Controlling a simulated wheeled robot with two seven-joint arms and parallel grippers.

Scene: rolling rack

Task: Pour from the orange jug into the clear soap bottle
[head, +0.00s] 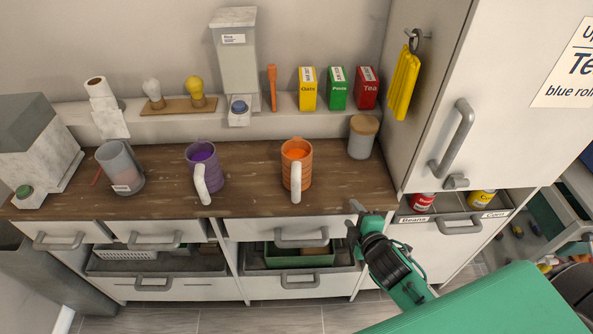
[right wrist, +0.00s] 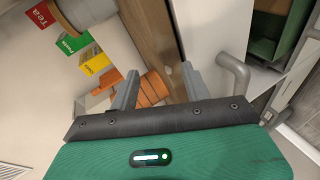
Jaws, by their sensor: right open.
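The orange jug (head: 297,151) stands upright on the wooden counter, its white handle facing the front edge, with orange contents showing at its top. A grey, see-through open container with a small label (head: 125,176) stands upright at the left of the counter; it looks like the clear soap bottle, but I cannot read the label. My right gripper (head: 355,220) is open and empty by the counter's front edge, right of the orange jug and apart from it. In the right wrist view the orange jug (right wrist: 152,90) shows beyond and between the open fingers (right wrist: 160,85). My left gripper is out of view.
A purple jug (head: 205,162) stands between the container and the orange jug. A lidded canister (head: 362,138) stands at the counter's back right. The shelf behind holds boxes (head: 337,90) and a dispenser (head: 235,60). Drawer handles (head: 301,238) stick out below. A tall cabinet (head: 490,90) bounds the right.

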